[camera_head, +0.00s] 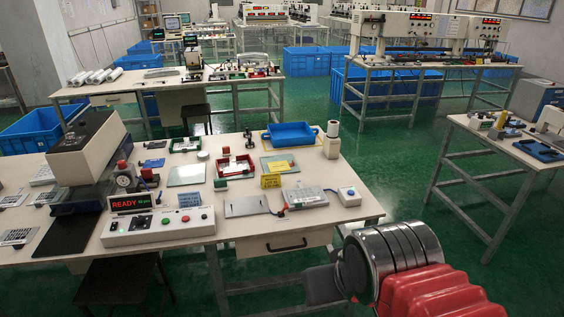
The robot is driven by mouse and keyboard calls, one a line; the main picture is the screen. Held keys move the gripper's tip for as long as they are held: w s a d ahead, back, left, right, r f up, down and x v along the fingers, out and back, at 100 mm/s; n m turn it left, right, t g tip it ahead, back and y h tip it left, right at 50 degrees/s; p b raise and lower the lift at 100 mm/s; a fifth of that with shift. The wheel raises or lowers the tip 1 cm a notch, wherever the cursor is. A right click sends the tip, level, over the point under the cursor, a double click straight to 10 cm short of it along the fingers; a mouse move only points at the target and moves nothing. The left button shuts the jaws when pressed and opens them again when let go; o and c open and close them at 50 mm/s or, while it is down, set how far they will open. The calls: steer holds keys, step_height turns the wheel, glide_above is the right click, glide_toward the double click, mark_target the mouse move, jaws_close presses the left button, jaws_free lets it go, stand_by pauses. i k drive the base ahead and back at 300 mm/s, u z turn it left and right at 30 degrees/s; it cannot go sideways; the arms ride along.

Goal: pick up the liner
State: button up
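I cannot tell for sure which piece is the liner. My arm shows at the lower right, with red bellows, metal rings and a dark link, in front of the bench and apart from these sheets. No gripper fingers can be made out.
A control box (160,228) with a lit READY display (131,202) stands at the bench's front left, near a beige press (88,146). Green floor is open at right.

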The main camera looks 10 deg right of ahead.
mark_target(276, 167)
steer(key=i, duration=1.25)
steer(key=u, duration=0.05)
